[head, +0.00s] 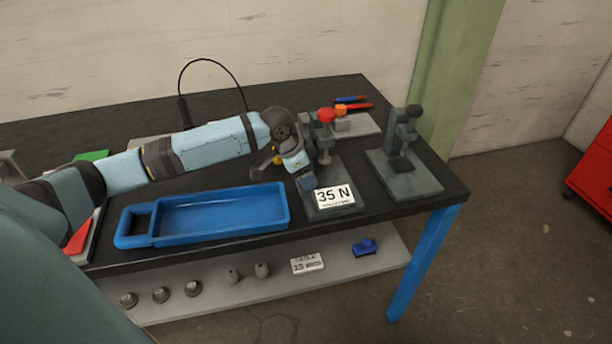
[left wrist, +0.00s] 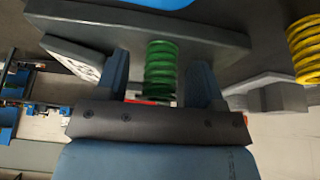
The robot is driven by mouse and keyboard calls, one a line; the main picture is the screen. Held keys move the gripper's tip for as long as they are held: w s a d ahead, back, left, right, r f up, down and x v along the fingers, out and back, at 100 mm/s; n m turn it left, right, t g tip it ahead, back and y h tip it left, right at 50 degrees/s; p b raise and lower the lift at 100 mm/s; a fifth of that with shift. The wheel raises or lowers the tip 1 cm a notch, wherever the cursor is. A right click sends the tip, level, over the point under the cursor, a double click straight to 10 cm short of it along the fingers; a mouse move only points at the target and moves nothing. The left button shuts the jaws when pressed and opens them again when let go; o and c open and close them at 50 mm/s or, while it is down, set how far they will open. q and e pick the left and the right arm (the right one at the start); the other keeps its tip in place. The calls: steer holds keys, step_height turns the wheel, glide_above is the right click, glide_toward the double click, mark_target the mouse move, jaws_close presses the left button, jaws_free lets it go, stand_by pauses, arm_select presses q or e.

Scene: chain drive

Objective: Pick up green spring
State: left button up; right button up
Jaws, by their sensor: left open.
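The green spring (left wrist: 160,66) shows in the left wrist view as a coil in the middle. My left gripper (left wrist: 158,72) is open, with one finger on each side of the spring and visible gaps between. In the head view my left gripper (head: 306,183) is at the grey stand with the "35 N" label (head: 335,196). I cannot make out the green spring in the head view; the gripper and stand seem to hide it. My right gripper is not in view.
A yellow spring (left wrist: 305,48) is at the right of the left wrist view. On the dark table (head: 420,215), a blue tray (head: 215,213) lies left of the labelled stand. Another grey stand (head: 404,165) is to its right. A red knob (head: 326,115) stands behind my gripper.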

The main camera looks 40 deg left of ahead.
arm_select(q)
steer(key=shift+w+d+f, duration=0.1)
steer(key=shift+f, duration=0.1)
steer(key=c, duration=1)
steer(key=shift+r, duration=0.2)
